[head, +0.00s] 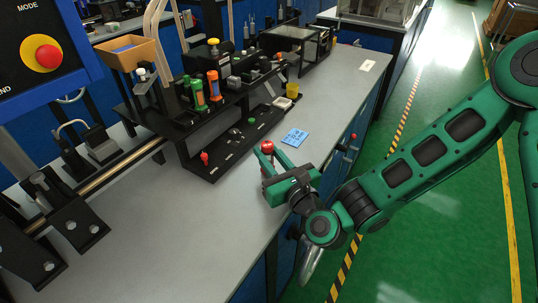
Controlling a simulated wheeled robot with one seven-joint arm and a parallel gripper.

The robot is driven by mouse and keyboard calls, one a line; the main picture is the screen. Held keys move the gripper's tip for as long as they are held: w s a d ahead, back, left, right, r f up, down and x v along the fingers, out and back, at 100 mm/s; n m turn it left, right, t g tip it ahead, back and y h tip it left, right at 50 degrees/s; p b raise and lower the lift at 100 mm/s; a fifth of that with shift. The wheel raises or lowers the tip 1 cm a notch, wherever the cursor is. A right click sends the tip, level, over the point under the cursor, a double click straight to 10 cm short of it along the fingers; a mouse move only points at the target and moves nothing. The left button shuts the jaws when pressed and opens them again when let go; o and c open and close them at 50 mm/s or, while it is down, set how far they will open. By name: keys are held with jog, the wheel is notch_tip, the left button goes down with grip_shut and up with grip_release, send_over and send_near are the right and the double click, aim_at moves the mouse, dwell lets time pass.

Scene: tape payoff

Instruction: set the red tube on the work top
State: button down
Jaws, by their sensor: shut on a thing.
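My gripper (269,160) is over the grey work top (222,222), near its middle right. It is shut on the red tube (267,147), whose round red top shows above the fingers. The lower part of the tube is hidden by the fingers and wrist. I cannot tell whether the tube's lower end touches the work top. My green arm reaches in from the right.
A black rack (200,170) stands left of my gripper, with a small red piece (204,158) on its lower ledge. A green tube (198,93) and an orange one (213,85) stand on it. A blue card (295,137) lies nearby. The front work top is clear.

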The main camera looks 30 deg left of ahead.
jog(key=shift+f, duration=0.4)
jog(key=shift+w+f, duration=0.1)
jog(key=c, duration=1.5)
grip_release()
